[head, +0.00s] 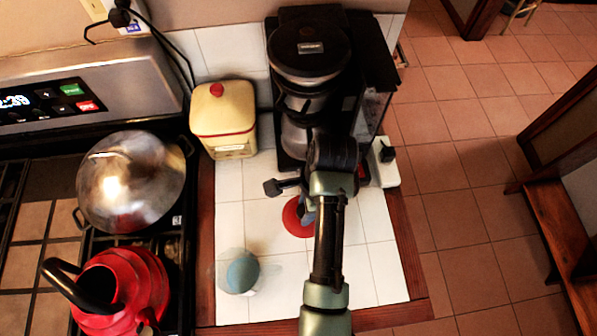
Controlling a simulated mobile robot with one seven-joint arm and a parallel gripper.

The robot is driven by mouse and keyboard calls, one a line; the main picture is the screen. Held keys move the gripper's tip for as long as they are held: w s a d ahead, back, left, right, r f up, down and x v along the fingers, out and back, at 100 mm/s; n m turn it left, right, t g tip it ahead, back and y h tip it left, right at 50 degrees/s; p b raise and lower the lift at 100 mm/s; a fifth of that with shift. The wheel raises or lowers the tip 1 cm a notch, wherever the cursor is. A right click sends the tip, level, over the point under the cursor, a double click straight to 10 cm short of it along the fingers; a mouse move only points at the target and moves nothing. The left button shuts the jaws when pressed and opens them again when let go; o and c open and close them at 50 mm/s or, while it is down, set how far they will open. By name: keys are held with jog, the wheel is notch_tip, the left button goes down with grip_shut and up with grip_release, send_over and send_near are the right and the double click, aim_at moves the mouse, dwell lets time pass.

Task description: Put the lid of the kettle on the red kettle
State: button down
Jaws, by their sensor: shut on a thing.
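The red kettle (147,283) stands on the stove at the lower left, with a black handle arching over its dark top. The red lid (291,218) is a small red disc over the white tiled counter, right of the stove. My gripper (307,208) is at the lid, shut on it. My arm covers the lid's right part and most of the fingers. I cannot tell whether the lid touches the counter or is slightly raised.
A lidded metal pot (130,190) stands behind the kettle. A yellow canister (224,125) and a black coffee maker (310,60) stand at the counter's back. A glass with a blue-grey inside (241,273) stands between the lid and the stove. Counter tiles around it are clear.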

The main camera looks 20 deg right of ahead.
jog(key=f, duration=0.4)
jog(key=shift+s, duration=0.25)
jog(key=shift+w+f+p, duration=0.1)
jog(key=shift+f+p, duration=0.2)
jog(key=shift+f, duration=1.9)
jog(key=shift+f, duration=0.15)
jog(key=shift+c, duration=2.1)
grip_release()
